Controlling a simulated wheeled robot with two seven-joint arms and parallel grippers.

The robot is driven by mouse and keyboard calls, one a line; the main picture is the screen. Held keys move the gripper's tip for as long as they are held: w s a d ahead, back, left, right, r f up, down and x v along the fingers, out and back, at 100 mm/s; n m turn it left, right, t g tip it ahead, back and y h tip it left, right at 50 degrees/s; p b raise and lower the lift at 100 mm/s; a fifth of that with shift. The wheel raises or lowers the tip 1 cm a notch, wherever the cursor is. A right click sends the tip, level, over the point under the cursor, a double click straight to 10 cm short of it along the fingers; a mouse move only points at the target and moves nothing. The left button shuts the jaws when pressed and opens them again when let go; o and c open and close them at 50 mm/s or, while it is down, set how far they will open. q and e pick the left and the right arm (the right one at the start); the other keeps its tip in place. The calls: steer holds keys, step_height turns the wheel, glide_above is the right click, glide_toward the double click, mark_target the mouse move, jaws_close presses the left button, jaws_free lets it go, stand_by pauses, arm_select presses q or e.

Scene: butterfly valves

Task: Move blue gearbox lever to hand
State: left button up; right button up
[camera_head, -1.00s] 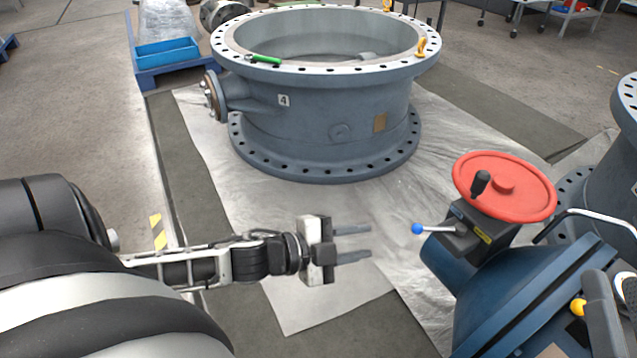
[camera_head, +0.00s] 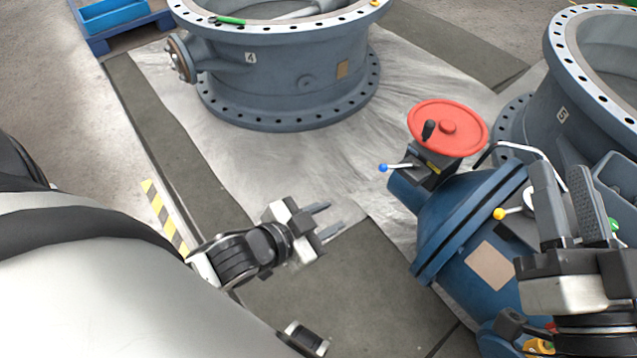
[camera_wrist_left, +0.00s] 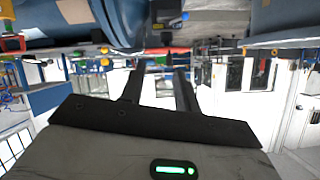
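The blue-knobbed lever (camera_head: 398,167) sticks out to the left from the dark gearbox (camera_head: 434,170), under the red handwheel (camera_head: 448,128). My left gripper (camera_head: 330,218) is open and empty, below and left of the blue knob and clear of it. Its two fingers stand apart in the left wrist view (camera_wrist_left: 160,90), with nothing between them. A small blue spot at the top of that view may be the knob; I cannot be sure. My right gripper (camera_head: 568,190) points up at the right edge, its fingers apart, beside a yellow-knobbed lever (camera_head: 499,213).
The gearbox sits on a blue valve body (camera_head: 455,215). A large grey flanged valve (camera_head: 290,85) stands at the back, and another (camera_head: 570,100) at the right. A bent light-coloured bar (camera_head: 515,147) rises near the handwheel. Floor sheeting between my left gripper and the lever is clear.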

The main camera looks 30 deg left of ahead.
arm_select(q)
steer(key=shift+s+d+r, duration=0.15)
steer(key=shift+s+r, duration=0.1)
steer(key=shift+s, duration=0.05)
arm_select(e)
steer(key=shift+s+r, duration=0.15)
steer(key=shift+r, duration=0.15)
